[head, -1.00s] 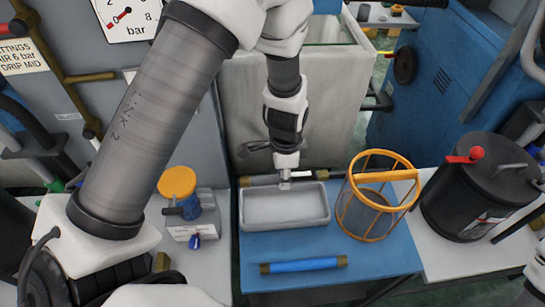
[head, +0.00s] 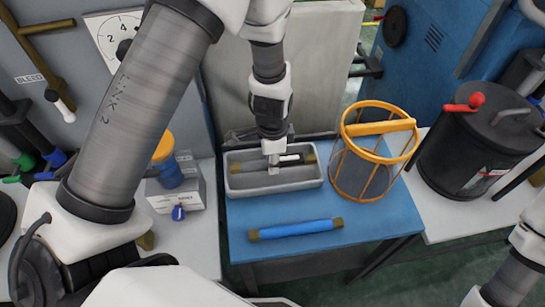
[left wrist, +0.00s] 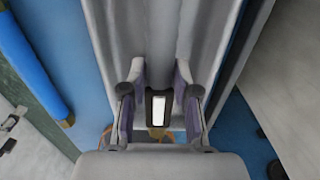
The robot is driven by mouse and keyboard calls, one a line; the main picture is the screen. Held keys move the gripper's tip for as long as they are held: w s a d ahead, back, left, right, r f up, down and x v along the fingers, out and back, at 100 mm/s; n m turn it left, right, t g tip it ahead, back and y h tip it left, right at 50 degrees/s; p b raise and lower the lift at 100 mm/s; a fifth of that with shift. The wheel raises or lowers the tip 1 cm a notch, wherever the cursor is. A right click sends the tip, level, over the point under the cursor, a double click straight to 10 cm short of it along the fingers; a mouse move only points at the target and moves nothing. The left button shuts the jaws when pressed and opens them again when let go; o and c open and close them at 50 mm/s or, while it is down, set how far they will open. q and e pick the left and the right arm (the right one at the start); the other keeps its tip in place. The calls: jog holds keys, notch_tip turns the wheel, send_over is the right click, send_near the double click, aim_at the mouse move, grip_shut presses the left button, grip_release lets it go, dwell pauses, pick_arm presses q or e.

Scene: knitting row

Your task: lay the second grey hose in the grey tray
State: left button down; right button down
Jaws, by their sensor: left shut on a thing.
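The grey tray (head: 275,187) stands at the back of the blue bench top. My left gripper (head: 273,160) points down over the tray and is shut on a grey hose (head: 299,159) with a brass end and a white label. The hose runs along the tray's length, near its back wall; I cannot tell whether it touches the floor. In the left wrist view my fingers (left wrist: 158,105) flank the white label, and the tray's walls run on both sides. No other grey hose is clearly seen. My right gripper is out of view.
A blue hose (head: 295,229) with brass ends lies in front of the tray. An orange-rimmed basket (head: 372,150) stands close to its right, then a black canister (head: 483,160). A yellow-topped device (head: 172,170) stands to the left.

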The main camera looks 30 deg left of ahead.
pick_arm(q)
jog(key=shift+f, duration=0.3)
jog(key=shift+c, duration=0.9)
grip_release()
notch_tip(320, 180, up, 9)
jog(key=p, duration=0.7)
jog(key=shift+r, duration=0.1)
jog(key=shift+s, duration=0.1)
